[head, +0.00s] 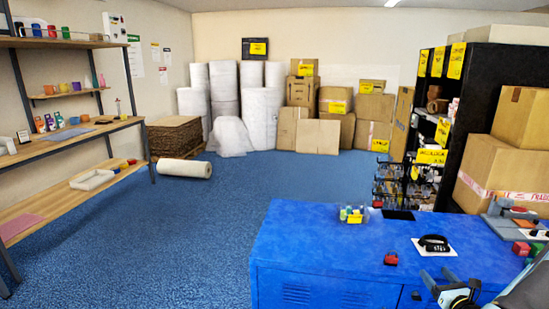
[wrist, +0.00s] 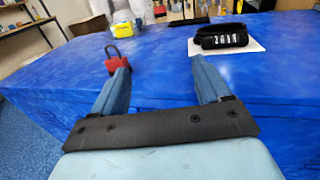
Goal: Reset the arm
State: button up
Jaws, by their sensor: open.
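My gripper (wrist: 163,85) is open and empty, its two blue fingers spread apart over the front part of the blue cabinet top. In the head view my gripper (head: 447,286) shows at the lower right, above the blue cabinet (head: 310,240). A red padlock (wrist: 117,60) lies just beyond the left finger in the wrist view. A black device with digits (wrist: 221,38) lies on a white sheet beyond the right finger; it also shows in the head view (head: 433,242). Nothing is between the fingers.
A yellow-fronted container with small bottles (head: 354,214) stands at the cabinet's back edge. Red items (head: 521,248) lie at the right. Wooden shelves (head: 80,138) line the left wall. A white roll (head: 184,168) lies on the open blue floor. Cartons (head: 318,136) stack at the back.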

jog(key=w+a+r+n+g+y, duration=0.3)
jog(key=a+r+n+g+y, duration=0.7)
jog(key=a+r+n, duration=0.8)
jog(key=s+a+r+n+g, duration=0.3)
jog(key=s+a+r+n, duration=0.1)
jog(key=a, duration=0.3)
jog(key=s+a+r+n+g, duration=0.3)
jog(key=a+r, duration=0.1)
jog(key=a, duration=0.3)
jog(key=s+a+r+n+t+h, duration=0.2)
jog(key=s+r+n+t+h, duration=0.1)
jog(key=s+r+n+h, duration=0.7)
jog(key=s+r+n, duration=0.1)
jog(key=s+r, duration=0.3)
jog(key=shift+s+t, duration=0.3)
jog(key=shift+s, duration=0.1)
